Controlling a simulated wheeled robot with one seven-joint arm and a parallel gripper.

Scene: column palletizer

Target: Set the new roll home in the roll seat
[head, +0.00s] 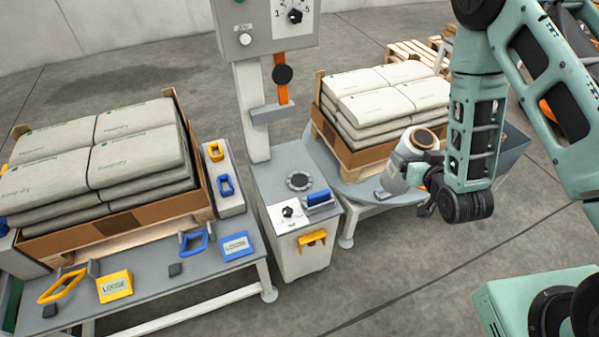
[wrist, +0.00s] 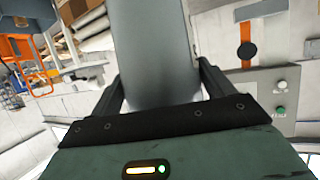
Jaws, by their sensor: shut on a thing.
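The new roll (head: 395,178) is a pale cylinder with a brown core end facing up, held tilted at the right. In the wrist view the roll (wrist: 152,45) appears as a grey cylinder between the two dark fingers. My gripper (head: 421,168) is shut on the roll, and it shows in the wrist view (wrist: 160,82). A dark round ring (head: 299,181) lies on the grey cabinet top, left of the roll; it may be the roll seat, but I cannot tell for sure. The roll is well apart from this ring.
A grey post carries a control box (head: 262,25) and an orange strip (head: 281,80) above the cabinet (head: 300,250). Stacked sacks stand left (head: 100,150) and behind the roll (head: 385,95). The left bench (head: 150,270) holds yellow and blue handles.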

